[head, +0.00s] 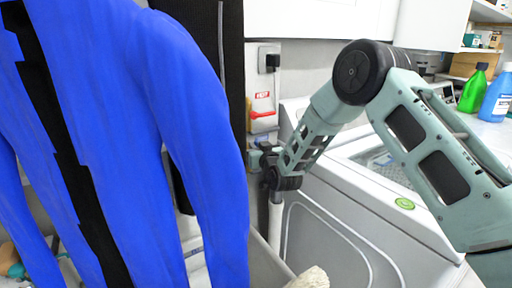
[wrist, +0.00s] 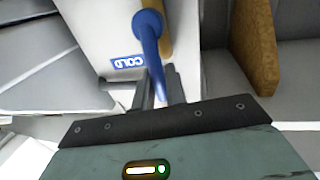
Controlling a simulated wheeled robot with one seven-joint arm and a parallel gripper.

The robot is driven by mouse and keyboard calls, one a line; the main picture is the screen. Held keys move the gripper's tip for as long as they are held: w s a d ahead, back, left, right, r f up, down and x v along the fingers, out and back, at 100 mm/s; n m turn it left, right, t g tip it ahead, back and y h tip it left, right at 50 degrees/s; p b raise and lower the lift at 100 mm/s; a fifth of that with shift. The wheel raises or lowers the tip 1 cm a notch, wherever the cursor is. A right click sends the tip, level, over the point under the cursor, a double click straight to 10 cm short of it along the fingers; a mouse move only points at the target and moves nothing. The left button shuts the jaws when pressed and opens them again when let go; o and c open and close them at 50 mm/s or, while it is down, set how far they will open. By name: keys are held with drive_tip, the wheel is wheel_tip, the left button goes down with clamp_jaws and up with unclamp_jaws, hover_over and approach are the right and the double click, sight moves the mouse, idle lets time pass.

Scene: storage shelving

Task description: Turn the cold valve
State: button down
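The cold valve's blue handle (wrist: 148,28) shows at the top middle of the wrist view, beside an upside-down COLD label (wrist: 127,62) on a white panel. The handle's lower end runs down between my gripper's two dark fingers (wrist: 160,88). The fingers are close together, one on each side of it, with little or no gap. In the head view my gripper (head: 268,162) is low at the wall box, below the red HOT lever (head: 262,115). The blue handle cannot be made out there.
A large blue garment (head: 130,120) fills the left of the head view, close to my gripper. A white washing machine (head: 340,215) stands below and right of my arm. Green (head: 474,88) and blue (head: 496,95) bottles stand at far right. A brown block (wrist: 252,45) is right in the wrist view.

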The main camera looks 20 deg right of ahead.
drive_tip(key=shift+d+f+m, duration=0.1)
drive_tip(key=shift+d+m, duration=0.05)
drive_tip(key=shift+m, duration=0.15)
drive_tip(key=w+d+f+m+g+y+b, duration=0.1)
drive_tip(key=d+f+m+b, duration=0.4)
drive_tip(key=m+b, duration=0.5)
drive_tip(key=shift+w+f+m+g+y, duration=0.3)
drive_tip(key=shift+m+g+y, duration=0.55)
drive_tip(key=shift+m, duration=1.75)
drive_tip(key=c, duration=1.5)
unclamp_jaws()
drive_tip(key=shift+d, duration=0.1)
drive_tip(key=v, duration=1.7)
drive_tip(key=shift+s+r, duration=0.15)
drive_tip(key=shift+r, duration=0.05)
